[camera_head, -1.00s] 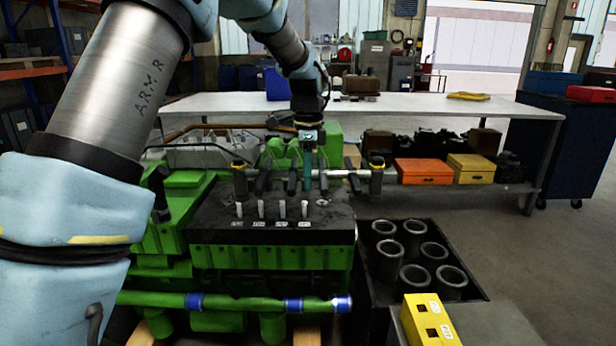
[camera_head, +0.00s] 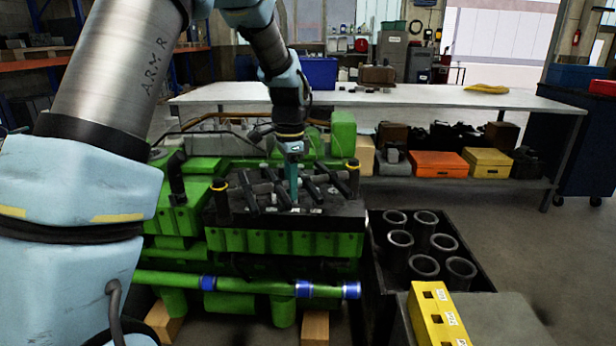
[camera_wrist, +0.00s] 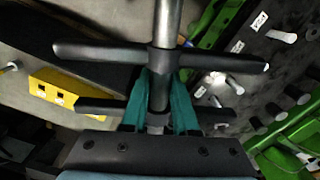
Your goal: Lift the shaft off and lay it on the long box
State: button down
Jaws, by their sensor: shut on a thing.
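My gripper (camera_head: 293,190) has teal fingers and is shut on the shaft. The shaft (camera_head: 262,188) carries dark cross arms and has yellow-banded ends (camera_head: 352,165). It hangs over the dark top of the green engine block and slants, its right end farther back. In the wrist view the shaft (camera_wrist: 168,25) runs up the picture between my gripper's fingers (camera_wrist: 160,95); pale pegs show beside it. The gap below it is hard to judge. A long yellow box (camera_head: 437,318) with square holes stands at the lower right; it also shows in the wrist view (camera_wrist: 78,101).
The green engine block (camera_head: 285,243) stands ahead, with a green pipe (camera_head: 250,286) along its front. A dark crate (camera_head: 480,265) holding several grey cylinders is right of it. A white bench (camera_head: 420,98) spans the back. Open floor lies at the right.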

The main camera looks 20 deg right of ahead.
aim_at(229, 222)
jog(key=a+f+n, duration=0.2)
jog(key=a+n, duration=0.1)
jog(key=a, duration=0.2)
jog(key=w+a+f+n, duration=0.1)
jog(key=a+f+n, duration=0.1)
jog(key=a, duration=0.3)
jog(key=a+f+n, duration=0.3)
jog(key=a, duration=0.2)
jog(key=shift+w+a+f+n, duration=0.2)
jog(key=shift+w+f+n, duration=0.1)
jog(key=w+a+f+n, duration=0.1)
jog(key=a+f+n, duration=0.3)
jog(key=a, duration=0.4)
jog(key=a+f+n, duration=0.4)
jog(key=a+n, duration=0.1)
jog(key=a, duration=0.3)
jog(key=shift+w+a+f+n, duration=0.2)
jog(key=shift+w+a+n, duration=0.05)
jog(key=shift+w+n, duration=0.1)
jog(key=shift+r, duration=0.1)
